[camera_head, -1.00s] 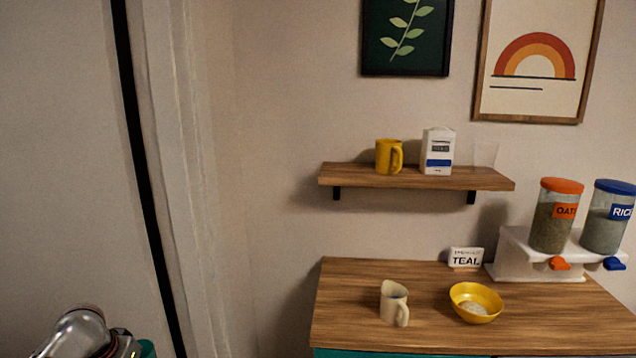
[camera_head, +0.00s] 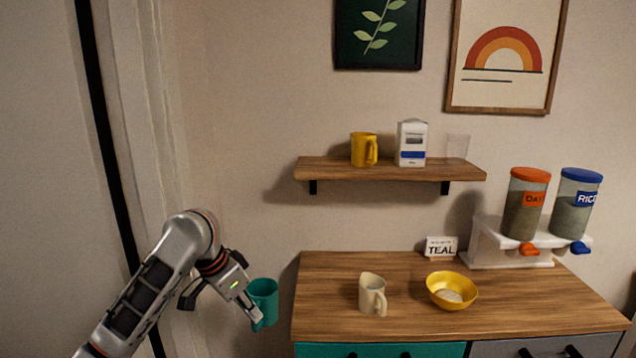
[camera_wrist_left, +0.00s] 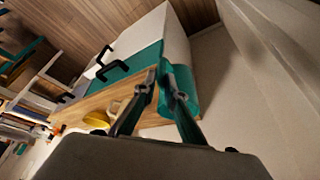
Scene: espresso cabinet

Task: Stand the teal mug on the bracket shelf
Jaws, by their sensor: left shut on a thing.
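The teal mug (camera_head: 264,300) is in the air just left of the cabinet top in the head view, roughly upright. My left gripper (camera_head: 254,308) is shut on its left side. In the left wrist view the teal mug (camera_wrist_left: 181,88) sits at the fingertips of the left gripper (camera_wrist_left: 163,92). The bracket shelf (camera_head: 390,171) is on the wall, above and to the right of the mug. It holds a yellow mug (camera_head: 359,150), a white carton (camera_head: 411,145) and a clear glass (camera_head: 457,147). My right gripper is not in view.
The shelf's left end is bare. A door frame (camera_head: 143,150) stands at the left.

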